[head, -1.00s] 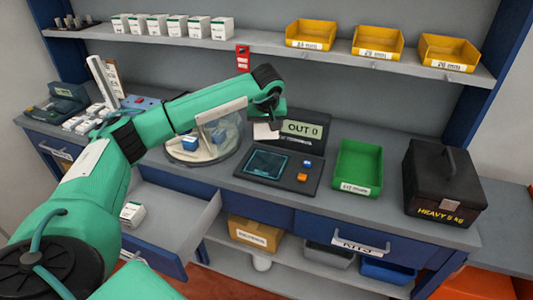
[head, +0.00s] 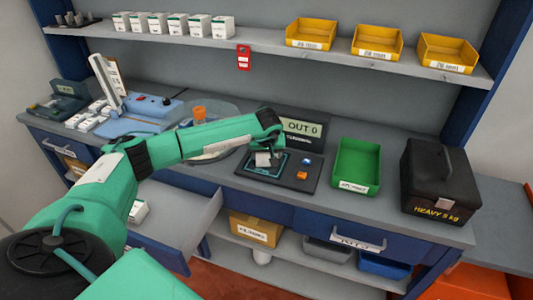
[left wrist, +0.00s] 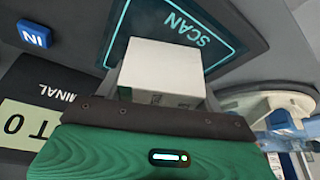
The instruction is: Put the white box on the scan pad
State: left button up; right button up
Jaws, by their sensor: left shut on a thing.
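The white box (head: 263,159) is in the jaws of my left gripper (head: 270,155), low over the scan pad (head: 281,172) of the dark terminal. In the left wrist view the white box (left wrist: 160,70) shows beyond the gripper's edge, over part of the scan pad's outline (left wrist: 196,22). I cannot tell whether the box touches the pad. My left gripper is shut on it; the fingertips are mostly hidden. My right gripper is not in view.
Blue and orange buttons sit right of the pad. A green bin (head: 357,165) and a black heavy case (head: 440,180) stand further right. An open drawer (head: 190,225) is below my left arm. White boxes line the shelf.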

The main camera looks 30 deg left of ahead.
pick_arm(q)
jog(key=o, duration=0.7)
jog(key=shift+f, duration=0.15)
jog(key=o, duration=0.4)
jog(key=shift+r, duration=0.35)
jog(key=b+v, duration=0.2)
jog(key=v, duration=1)
jog(key=shift+f, duration=0.1)
